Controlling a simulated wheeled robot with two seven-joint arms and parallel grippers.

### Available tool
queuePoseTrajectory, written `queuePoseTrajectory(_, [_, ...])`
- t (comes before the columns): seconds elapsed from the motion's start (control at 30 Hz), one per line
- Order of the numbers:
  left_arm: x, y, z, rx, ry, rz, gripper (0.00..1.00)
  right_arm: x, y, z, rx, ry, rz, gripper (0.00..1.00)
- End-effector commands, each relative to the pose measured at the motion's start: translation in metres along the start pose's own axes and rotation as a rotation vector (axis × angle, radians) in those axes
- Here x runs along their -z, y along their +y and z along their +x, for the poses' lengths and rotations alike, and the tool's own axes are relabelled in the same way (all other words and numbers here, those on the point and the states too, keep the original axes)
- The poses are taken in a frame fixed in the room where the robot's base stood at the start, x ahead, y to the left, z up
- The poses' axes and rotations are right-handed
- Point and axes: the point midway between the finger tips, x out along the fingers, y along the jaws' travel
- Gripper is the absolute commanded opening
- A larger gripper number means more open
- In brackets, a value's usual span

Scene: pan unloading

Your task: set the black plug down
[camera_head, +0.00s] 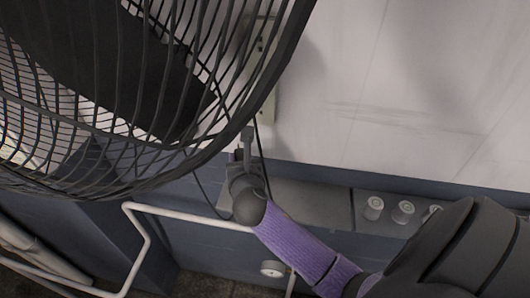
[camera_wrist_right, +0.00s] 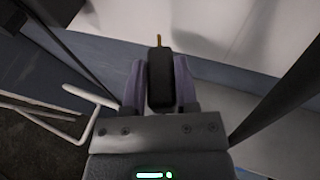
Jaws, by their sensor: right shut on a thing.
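The black plug (camera_wrist_right: 160,82) sits between the two purple-grey fingers of my right gripper (camera_wrist_right: 160,88) in the right wrist view, with a brass prong pointing away from the gripper. My right gripper (camera_head: 246,150) is shut on the plug. In the head view it is small and partly shaded, beside the rim of a wire cage, and I cannot make out the plug there. The gripper is just below a pale wall strip with dark slots (camera_head: 265,85). My left gripper is not in view.
A large black wire fan cage (camera_head: 225,135) fills the upper left, close to my right gripper. A white bent rail (camera_head: 185,212) runs at lower left. A grey ledge (camera_head: 310,203) lies along the wall, with white round knobs (camera_head: 403,212) to its right.

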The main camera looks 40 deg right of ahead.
Motion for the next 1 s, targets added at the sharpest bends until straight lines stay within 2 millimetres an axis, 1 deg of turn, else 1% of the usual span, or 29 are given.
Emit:
queuePoseTrajectory(0.03, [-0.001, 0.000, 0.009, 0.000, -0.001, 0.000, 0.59, 0.013, 0.000, 0.003, -0.008, 0.004, -0.004, 0.00])
queuePoseTrajectory(0.1, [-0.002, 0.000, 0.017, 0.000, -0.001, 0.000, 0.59, 0.032, 0.000, 0.007, -0.013, 0.008, -0.006, 0.00])
queuePoseTrajectory(0.2, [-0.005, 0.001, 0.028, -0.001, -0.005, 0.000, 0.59, 0.054, 0.001, 0.014, -0.013, 0.008, -0.005, 0.00])
queuePoseTrajectory(0.37, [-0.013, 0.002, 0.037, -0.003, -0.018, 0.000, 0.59, 0.074, 0.001, 0.021, -0.013, 0.006, -0.004, 0.00])
queuePoseTrajectory(0.5, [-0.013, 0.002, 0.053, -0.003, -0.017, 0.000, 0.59, 0.101, 0.001, 0.029, -0.012, 0.007, -0.004, 0.00])
queuePoseTrajectory(0.53, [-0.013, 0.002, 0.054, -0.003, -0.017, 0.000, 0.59, 0.103, 0.001, 0.029, -0.013, 0.007, -0.003, 0.00])
queuePoseTrajectory(0.73, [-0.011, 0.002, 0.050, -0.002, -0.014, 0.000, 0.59, 0.099, 0.001, 0.029, -0.014, 0.004, -0.004, 0.00])
queuePoseTrajectory(0.83, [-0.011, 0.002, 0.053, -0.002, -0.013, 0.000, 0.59, 0.102, 0.001, 0.030, -0.013, 0.005, -0.005, 0.00])
queuePoseTrajectory(0.87, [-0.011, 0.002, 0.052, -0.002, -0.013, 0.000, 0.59, 0.102, 0.001, 0.029, -0.013, 0.005, -0.005, 0.42])
queuePoseTrajectory(0.9, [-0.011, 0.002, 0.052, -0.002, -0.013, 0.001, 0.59, 0.101, 0.001, 0.029, -0.013, 0.005, -0.005, 0.50])
queuePoseTrajectory(0.97, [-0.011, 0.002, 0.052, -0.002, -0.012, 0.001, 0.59, 0.101, 0.001, 0.029, -0.013, 0.005, -0.004, 0.63])
queuePoseTrajectory(1.0, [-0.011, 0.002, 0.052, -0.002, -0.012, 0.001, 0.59, 0.101, 0.001, 0.029, -0.013, 0.005, -0.004, 0.71])
